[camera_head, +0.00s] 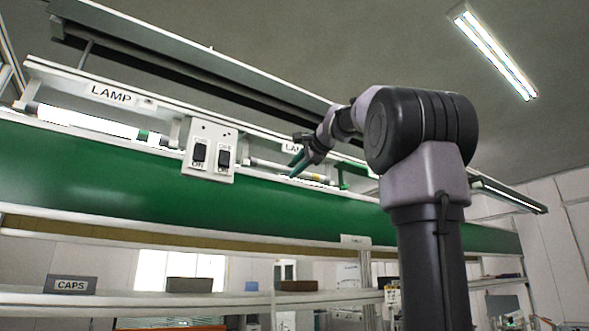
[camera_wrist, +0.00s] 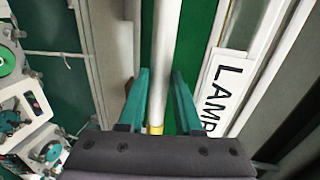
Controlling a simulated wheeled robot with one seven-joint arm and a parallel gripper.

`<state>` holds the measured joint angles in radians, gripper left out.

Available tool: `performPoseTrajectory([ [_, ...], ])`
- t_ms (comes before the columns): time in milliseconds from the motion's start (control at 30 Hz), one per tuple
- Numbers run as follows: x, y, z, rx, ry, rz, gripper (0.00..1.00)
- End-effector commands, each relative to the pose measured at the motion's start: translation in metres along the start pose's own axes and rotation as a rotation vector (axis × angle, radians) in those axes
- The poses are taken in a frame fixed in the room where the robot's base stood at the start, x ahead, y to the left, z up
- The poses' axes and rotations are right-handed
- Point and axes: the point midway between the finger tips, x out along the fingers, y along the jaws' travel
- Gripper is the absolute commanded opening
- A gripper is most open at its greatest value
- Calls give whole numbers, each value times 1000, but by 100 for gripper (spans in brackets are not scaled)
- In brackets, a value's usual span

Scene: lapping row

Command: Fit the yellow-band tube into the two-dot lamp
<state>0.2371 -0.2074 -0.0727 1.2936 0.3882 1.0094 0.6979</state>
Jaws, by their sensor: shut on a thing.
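The yellow-band tube (camera_wrist: 160,62) is a slim white tube, running lengthwise between the teal fingers of my gripper (camera_wrist: 161,75) in the wrist view. Its yellow band (camera_wrist: 155,129) shows near the palm. In the head view my gripper (camera_head: 297,162) is shut on the tube (camera_head: 266,165), at the lamp row right of the switch box. The lamp (camera_head: 290,147) there carries a LAMP label, partly hidden by my gripper; the label also shows in the wrist view (camera_wrist: 222,92). I cannot read its dots. Whether the tube's ends sit in the holders is unclear.
A lit tube (camera_head: 85,122) with a green band sits in the left lamp (camera_head: 110,94). A switch box (camera_head: 208,152) stands between the lamps. A long green panel (camera_head: 110,170) runs below, and a dark overhead rail (camera_head: 190,65) above. A CAPS box (camera_head: 69,284) is on the lower shelf.

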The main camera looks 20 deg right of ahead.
Motion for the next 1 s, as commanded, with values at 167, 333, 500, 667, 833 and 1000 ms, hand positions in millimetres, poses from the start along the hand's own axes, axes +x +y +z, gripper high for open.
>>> performPoseTrajectory([
  [167,0,2,0,0,0,0,0],
  [333,0,2,0,0,0,-1,0],
  [500,0,2,0,0,0,0,68],
  [667,0,2,0,0,0,0,68],
  [833,-2,2,0,0,0,0,68],
  [1000,-24,1,0,-2,2,-3,68],
])
